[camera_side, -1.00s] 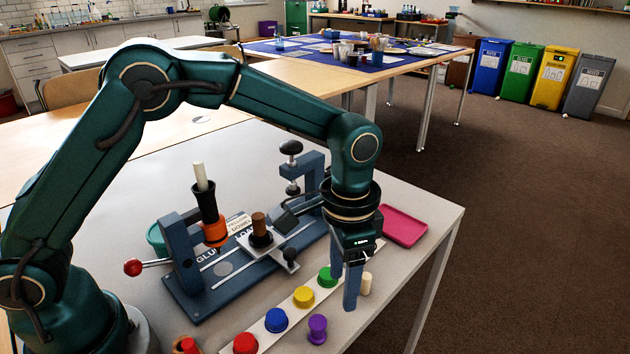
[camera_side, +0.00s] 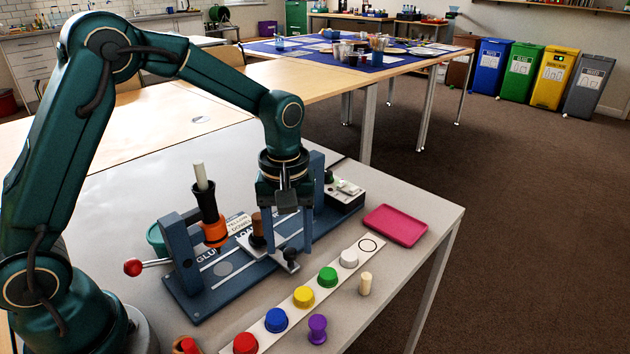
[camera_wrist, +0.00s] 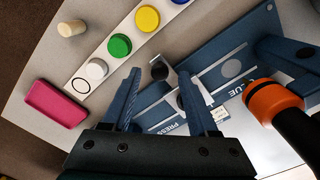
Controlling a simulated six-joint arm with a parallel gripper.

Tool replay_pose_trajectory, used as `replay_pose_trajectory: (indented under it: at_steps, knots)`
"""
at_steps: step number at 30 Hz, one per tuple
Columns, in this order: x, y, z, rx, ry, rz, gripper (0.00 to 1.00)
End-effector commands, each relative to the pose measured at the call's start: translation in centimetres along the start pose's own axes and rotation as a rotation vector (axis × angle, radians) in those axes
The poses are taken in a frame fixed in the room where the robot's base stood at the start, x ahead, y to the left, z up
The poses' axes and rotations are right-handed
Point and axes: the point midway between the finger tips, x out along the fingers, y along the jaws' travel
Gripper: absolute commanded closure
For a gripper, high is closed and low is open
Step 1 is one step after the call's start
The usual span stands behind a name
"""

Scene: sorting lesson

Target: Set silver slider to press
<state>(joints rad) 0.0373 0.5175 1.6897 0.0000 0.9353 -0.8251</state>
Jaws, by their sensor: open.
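In the wrist view the slider (camera_wrist: 206,98) lies between the GLUE lettering and the PRESS lettering (camera_wrist: 173,128). My gripper (camera_side: 288,243) points down over the slider's near end, jaws open. My gripper hides much of the press end in the side view.
An orange-and-black nozzle (camera_side: 212,225) stands over the glue end. A red-knobbed lever (camera_side: 133,267) sticks out left. A strip of coloured caps (camera_side: 303,297) lies in front. A pink tray (camera_side: 396,225) and a switch box (camera_side: 344,196) are at right.

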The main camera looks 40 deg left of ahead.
Motion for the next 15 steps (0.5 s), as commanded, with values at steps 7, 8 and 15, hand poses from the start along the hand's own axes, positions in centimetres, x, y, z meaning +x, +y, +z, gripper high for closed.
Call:
replay_pose_trajectory:
  at_steps: [7, 8, 15]
  knots:
    - [1.33, 0.01, 0.03, 0.002, 0.000, 0.000, 0.41]
    - [1.33, 0.01, 0.03, 0.002, 0.001, 0.001, 0.41]
    - [1.30, 0.02, 0.02, 0.002, 0.001, 0.001, 0.75]
